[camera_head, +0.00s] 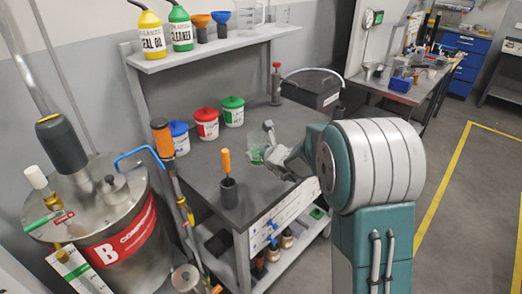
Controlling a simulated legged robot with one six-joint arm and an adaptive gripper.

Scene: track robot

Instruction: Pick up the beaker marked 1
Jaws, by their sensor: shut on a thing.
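My gripper (269,142) is over the dark bench top, seen partly from behind. It is shut on a small clear beaker-like vessel (256,157) with green on it. My arm hides part of the grip, and I cannot read a number on the vessel or tell whether it touches the bench. Clear graduated vessels also stand on the upper shelf, one large (247,17) and one smaller (281,15).
The bench (205,165) holds blue, red (206,124) and green-lidded tubs, an orange-handled tool in a dark cup (228,191), and a black box (312,90). A metal tank (110,215) stands at left. Open floor (455,215) lies at right.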

